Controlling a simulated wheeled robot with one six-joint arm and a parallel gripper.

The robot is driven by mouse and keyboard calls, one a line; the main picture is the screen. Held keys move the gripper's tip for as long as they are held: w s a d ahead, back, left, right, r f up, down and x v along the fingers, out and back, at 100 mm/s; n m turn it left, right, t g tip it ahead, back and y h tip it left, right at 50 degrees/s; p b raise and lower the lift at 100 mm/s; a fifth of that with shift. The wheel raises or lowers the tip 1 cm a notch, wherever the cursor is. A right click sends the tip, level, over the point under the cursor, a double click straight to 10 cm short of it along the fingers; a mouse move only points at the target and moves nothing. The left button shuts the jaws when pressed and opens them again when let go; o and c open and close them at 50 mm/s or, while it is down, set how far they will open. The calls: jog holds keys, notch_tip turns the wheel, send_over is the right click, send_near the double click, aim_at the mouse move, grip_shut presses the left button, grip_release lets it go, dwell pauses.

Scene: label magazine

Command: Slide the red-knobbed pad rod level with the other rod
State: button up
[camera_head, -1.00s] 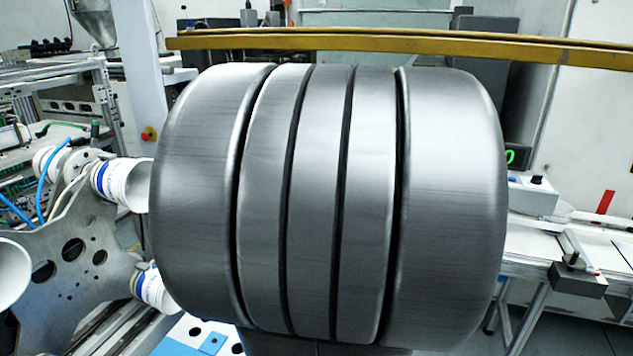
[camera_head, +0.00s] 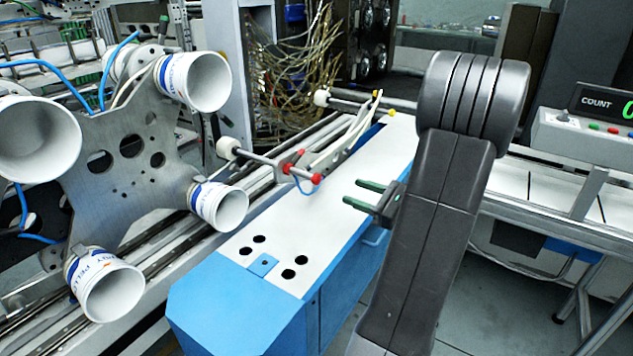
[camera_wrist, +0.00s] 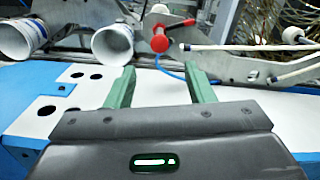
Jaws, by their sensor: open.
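The red-knobbed pad rod (camera_head: 258,158) is a thin rod beside the white bench top, with a round white pad (camera_head: 228,148) at its left end and red knobs (camera_head: 287,168) at its right. A red knob (camera_wrist: 160,43) also shows in the wrist view, beyond and between my fingertips. The other rod (camera_head: 355,99) lies farther back, with a white pad (camera_head: 321,97) at its left end and yellow knobs near it. My gripper (camera_head: 352,191) is open and empty, its green fingers pointing left towards the red knobs, apart from them. It also shows in the wrist view (camera_wrist: 161,70).
A metal plate (camera_head: 130,185) carrying several white cups (camera_head: 220,205) stands left of the rods. A blue tube (camera_head: 306,188) hangs by the red knobs. The white bench top (camera_head: 340,225) is clear beneath my gripper. A counter box (camera_head: 585,130) stands at right.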

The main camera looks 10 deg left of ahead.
aim_at(320, 180)
jog(key=x, duration=1.2)
jog(key=shift+p, duration=0.35)
jog(key=shift+f, duration=0.1)
grip_shut()
